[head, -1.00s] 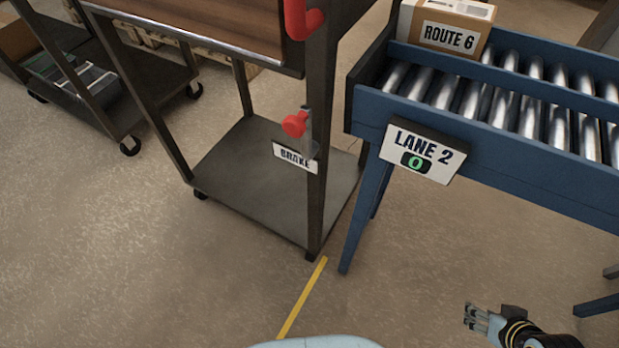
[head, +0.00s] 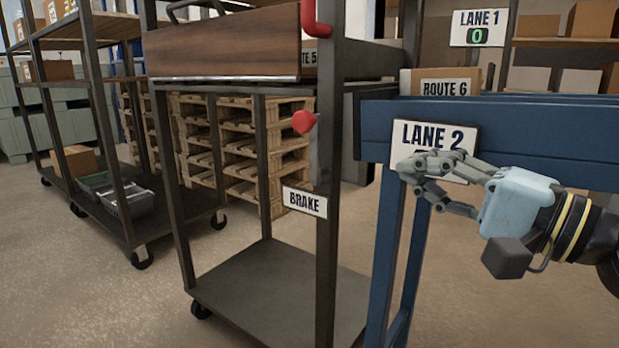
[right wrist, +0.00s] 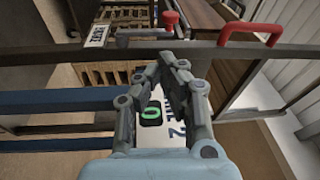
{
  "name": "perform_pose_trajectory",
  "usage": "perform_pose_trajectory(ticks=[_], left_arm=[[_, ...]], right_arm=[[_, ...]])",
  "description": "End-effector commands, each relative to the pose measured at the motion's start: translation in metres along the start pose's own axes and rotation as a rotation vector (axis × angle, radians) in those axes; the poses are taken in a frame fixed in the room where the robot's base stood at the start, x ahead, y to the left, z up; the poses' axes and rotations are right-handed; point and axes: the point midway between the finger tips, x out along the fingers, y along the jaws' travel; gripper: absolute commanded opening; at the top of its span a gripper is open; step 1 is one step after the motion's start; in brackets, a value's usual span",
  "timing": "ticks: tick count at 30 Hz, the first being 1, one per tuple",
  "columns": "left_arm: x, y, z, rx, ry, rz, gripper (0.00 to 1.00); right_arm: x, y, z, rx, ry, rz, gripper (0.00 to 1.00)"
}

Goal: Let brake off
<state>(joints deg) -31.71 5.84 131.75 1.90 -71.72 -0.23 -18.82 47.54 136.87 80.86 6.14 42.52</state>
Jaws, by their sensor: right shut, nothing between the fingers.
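The brake lever with a red knob (head: 304,122) is on the near right post of the dark cart (head: 326,225). A white BRAKE sign (head: 304,201) hangs just below it. In the right wrist view the red knob (right wrist: 170,18) and its grey lever (right wrist: 145,33) lie beyond the fingers, near the BRAKE sign (right wrist: 97,36). My right gripper (head: 402,170) is shut and empty. It is in front of the LANE 2 sign, to the right of the lever and apart from it. It also shows in the right wrist view (right wrist: 165,62). My left gripper is out of view.
The blue conveyor (head: 550,135) with its LANE 2 sign (head: 400,135) stands right of the cart. A red handle (head: 309,20) is above the knob. Wooden pallets (head: 240,150) stand behind. Another cart (head: 105,210) is at left. Floor at front left is clear.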

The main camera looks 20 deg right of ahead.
Motion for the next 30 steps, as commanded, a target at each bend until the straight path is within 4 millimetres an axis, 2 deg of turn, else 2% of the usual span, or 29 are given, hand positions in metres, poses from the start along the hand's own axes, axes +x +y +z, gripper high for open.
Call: perform_pose_trajectory(ticks=[6,19,26,30], left_arm=[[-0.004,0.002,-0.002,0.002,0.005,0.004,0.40],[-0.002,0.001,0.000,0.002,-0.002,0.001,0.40],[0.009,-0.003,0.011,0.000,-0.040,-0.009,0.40],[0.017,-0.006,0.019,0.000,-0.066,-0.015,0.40]], right_arm=[[0.002,-0.016,0.009,0.103,-0.016,-0.048,0.00],[0.006,-0.018,0.006,0.098,-0.009,-0.052,0.00],[0.023,-0.022,0.006,0.100,-0.006,-0.056,0.00],[0.040,-0.023,0.007,0.100,-0.008,-0.058,0.00]])
